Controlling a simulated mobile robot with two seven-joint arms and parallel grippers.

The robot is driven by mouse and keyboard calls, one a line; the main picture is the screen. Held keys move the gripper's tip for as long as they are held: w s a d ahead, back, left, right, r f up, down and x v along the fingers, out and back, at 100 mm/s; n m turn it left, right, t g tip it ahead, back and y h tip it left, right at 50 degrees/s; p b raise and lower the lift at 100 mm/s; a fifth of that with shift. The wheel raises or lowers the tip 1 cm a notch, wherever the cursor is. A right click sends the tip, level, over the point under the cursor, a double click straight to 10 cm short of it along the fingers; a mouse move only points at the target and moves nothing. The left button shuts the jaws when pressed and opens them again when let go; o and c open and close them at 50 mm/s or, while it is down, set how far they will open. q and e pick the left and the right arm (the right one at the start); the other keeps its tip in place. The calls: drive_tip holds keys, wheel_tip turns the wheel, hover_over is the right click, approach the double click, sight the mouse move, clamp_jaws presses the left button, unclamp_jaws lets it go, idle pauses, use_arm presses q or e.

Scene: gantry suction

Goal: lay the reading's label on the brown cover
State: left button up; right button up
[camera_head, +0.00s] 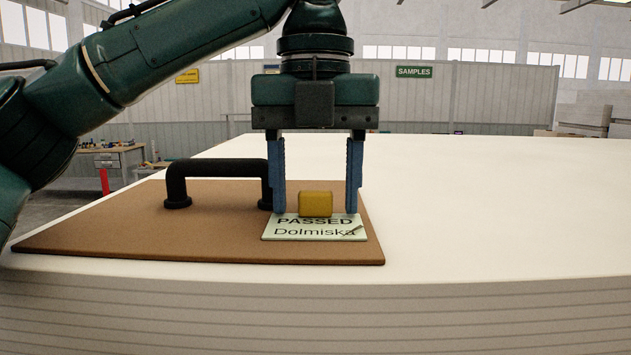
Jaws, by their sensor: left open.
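The brown cover (110,230) is a flat brown board lying on the white table top, with a black handle (215,167) standing on it. A pale green label (272,234) reading "PASSED Dolmiska" lies at the cover's right part, near its front edge. A yellow block (316,203) sits at the label's back edge and looks like its grip. My left gripper (316,208) points straight down with its blue fingers apart on either side of the yellow block. A gap shows between the block and each finger. My right gripper is not in view.
The white stacked table top (490,210) is clear to the right and behind. The black handle stands close to the left finger. A green "SAMPLES" sign (413,72) hangs on the back wall. A workbench (112,165) stands far left.

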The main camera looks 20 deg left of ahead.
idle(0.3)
use_arm(q)
wheel_tip(320, 180, up, 13)
drive_tip(key=p, duration=0.2)
drive_tip(key=shift+p, duration=0.3)
idle(0.4)
